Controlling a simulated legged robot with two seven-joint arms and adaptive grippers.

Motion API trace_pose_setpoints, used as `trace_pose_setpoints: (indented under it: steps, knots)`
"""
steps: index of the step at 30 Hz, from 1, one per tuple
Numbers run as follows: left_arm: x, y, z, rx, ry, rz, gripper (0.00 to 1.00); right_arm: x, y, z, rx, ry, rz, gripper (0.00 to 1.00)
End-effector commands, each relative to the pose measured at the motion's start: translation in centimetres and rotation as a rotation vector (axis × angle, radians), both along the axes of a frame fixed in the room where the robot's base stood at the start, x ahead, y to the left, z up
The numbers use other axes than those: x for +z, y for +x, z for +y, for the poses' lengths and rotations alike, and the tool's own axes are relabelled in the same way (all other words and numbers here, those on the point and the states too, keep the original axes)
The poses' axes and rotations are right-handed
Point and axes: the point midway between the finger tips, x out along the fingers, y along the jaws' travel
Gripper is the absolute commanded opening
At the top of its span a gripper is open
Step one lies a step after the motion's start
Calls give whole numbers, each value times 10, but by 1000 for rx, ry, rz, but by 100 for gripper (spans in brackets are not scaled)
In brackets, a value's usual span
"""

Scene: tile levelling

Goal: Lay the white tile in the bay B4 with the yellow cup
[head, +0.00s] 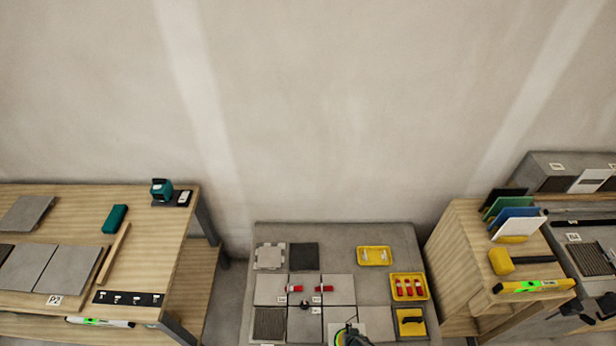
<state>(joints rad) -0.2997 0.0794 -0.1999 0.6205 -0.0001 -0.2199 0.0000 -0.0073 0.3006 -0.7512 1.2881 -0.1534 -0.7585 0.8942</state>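A white tile (591,180) leans on the grey step at the far right. The low grey platform (345,238) in the middle carries a grid of grey and dark tiles; its small labels are too small to read, so I cannot tell which bay is B4. A dark round shape with green and yellow parts (352,336) is cut off by the bottom edge; I cannot tell whether it is the yellow cup or part of my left gripper. A dark shape at the lower right looks like my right gripper (590,310), above the right bench; its fingers are unclear.
Yellow trays (374,249) stand on the platform, one with red-and-white pieces (409,288). A wooden stand (462,255) holds upright coloured plates, a yellow-headed mallet (502,262) and a yellow-green level (534,286). The left table (150,240) carries grey tiles and a teal tool (162,189).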

Motion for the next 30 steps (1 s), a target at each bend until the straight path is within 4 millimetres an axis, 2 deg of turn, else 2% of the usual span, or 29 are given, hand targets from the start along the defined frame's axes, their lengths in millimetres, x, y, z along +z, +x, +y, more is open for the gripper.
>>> trace_pose_setpoints:
  steps: [30]
  knots:
    - [26,0,0,0,0,0,40,1,-87,1,-1,3,-1,0]
